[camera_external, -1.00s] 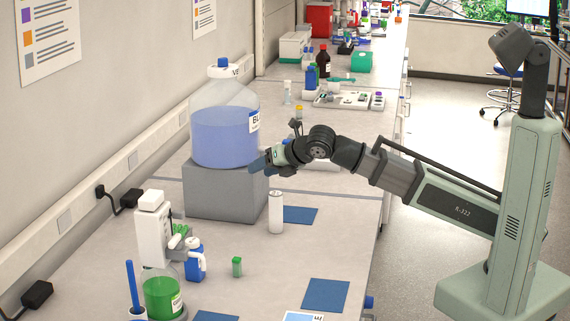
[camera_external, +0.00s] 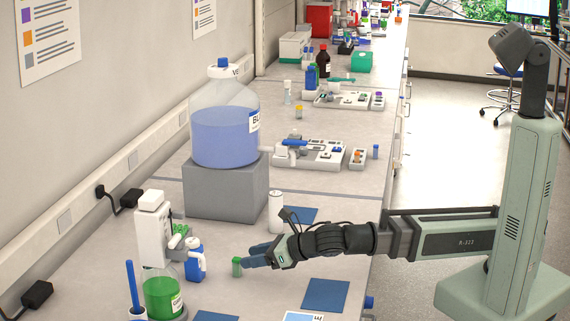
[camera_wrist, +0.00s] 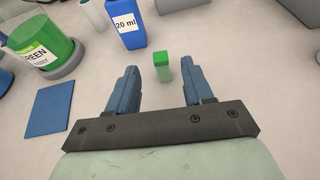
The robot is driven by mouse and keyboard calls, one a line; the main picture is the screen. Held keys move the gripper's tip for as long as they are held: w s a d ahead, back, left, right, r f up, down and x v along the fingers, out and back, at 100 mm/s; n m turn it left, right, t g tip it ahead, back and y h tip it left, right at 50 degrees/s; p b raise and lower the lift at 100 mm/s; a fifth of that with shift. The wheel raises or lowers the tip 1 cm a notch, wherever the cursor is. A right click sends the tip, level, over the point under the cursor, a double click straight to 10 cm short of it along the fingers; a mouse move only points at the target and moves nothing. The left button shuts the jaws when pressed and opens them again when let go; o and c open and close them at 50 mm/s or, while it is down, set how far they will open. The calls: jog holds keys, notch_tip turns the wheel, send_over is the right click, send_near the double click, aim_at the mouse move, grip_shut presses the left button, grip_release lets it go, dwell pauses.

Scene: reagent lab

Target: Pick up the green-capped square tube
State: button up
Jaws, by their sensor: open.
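The green-capped square tube (camera_external: 237,267) is a small upright block standing on the bench, left of my gripper (camera_external: 256,256) in the external view. In the wrist view the tube (camera_wrist: 161,68) stands just beyond the fingertips, roughly midway between the two fingers. My gripper (camera_wrist: 160,78) is open, with its two blue fingers apart and nothing between them. In the external view the fingers reach close to the tube at low height; I cannot tell whether either one touches it.
A blue bottle marked 20 ml (camera_wrist: 126,25) stands behind the tube. The green-filled bottle (camera_external: 163,294) is to the left. A white cylinder (camera_external: 275,212) and a grey block (camera_external: 225,187) bearing a large blue carboy (camera_external: 224,135) stand farther back. Blue mats (camera_external: 325,295) lie flat nearby.

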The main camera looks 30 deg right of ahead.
aim_at(237, 258)
jog(key=shift+x, duration=2.85)
jog(key=shift+c, duration=0.2)
grip_shut()
